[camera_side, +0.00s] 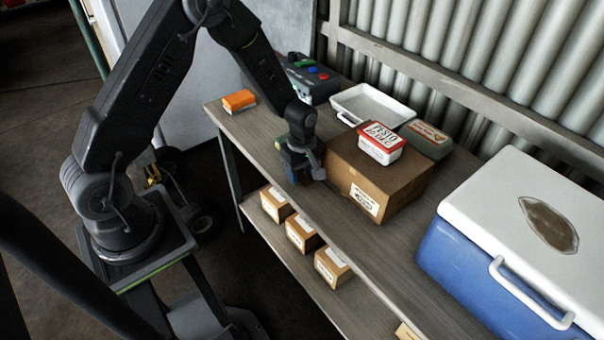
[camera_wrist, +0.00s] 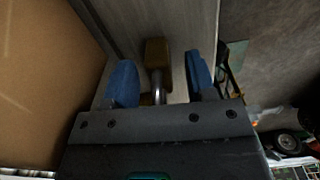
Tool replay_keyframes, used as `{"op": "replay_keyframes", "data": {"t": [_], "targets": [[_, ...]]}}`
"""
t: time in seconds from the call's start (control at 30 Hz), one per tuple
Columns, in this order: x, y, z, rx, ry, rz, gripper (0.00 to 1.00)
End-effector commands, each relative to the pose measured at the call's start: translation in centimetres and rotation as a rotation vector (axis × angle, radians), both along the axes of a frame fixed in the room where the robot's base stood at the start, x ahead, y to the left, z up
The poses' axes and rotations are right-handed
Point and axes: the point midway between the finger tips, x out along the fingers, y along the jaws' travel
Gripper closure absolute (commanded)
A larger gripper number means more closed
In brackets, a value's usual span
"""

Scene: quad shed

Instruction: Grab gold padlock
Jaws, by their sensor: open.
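The gold padlock (camera_wrist: 157,52) shows in the wrist view, lying on the bench top with its body away from me and its silver shackle pointing back towards my gripper. My gripper (camera_wrist: 162,79) is open, with one blue fingertip on each side of the padlock's shackle end. I see gaps between the fingertips and the padlock. Its near end is partly hidden by my gripper. In the side view my gripper (camera_side: 304,172) is low over the bench's front part, beside the cardboard box, and I cannot make out the padlock there.
The cardboard box (camera_side: 368,183) stands close to my gripper, with a red-and-white tub (camera_side: 381,146) on top. A white tray (camera_side: 372,103) and a grey-green box (camera_side: 427,139) are behind. An orange box (camera_side: 239,100) is left; a blue-and-white cooler (camera_side: 480,262) is right.

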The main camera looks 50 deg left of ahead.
Motion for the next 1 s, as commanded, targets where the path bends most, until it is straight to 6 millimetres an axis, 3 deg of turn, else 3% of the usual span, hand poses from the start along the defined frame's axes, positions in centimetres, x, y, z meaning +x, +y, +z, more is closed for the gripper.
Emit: {"op": "replay_keyframes", "data": {"t": [0.27,0.8,1.0], "targets": [[0.02,-0.02,-0.31,0.000,-0.001,0.000,0.49],[0.01,-0.02,-0.29,0.000,0.000,0.000,1.00],[0.03,-0.02,-0.26,0.000,-0.001,0.000,1.00]]}}
